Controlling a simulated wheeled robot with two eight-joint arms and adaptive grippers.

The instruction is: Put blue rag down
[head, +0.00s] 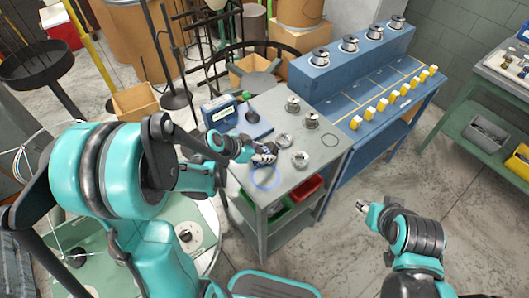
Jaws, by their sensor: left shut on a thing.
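My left gripper (266,156) is over the grey table (325,152), shut on what looks like the blue rag. Only a small dark blue patch shows at its fingers, and the rest of the rag is hidden. A blue ring (265,178) is marked on the tabletop just below the gripper in the picture. My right gripper (361,206) is out over the floor, right of the table. It is too small to tell whether it is open or shut.
A blue device (218,112) and a scale (252,123) are behind. Green and red bins (306,188) sit below. A blue bench (372,95) with yellow blocks adjoins at right.

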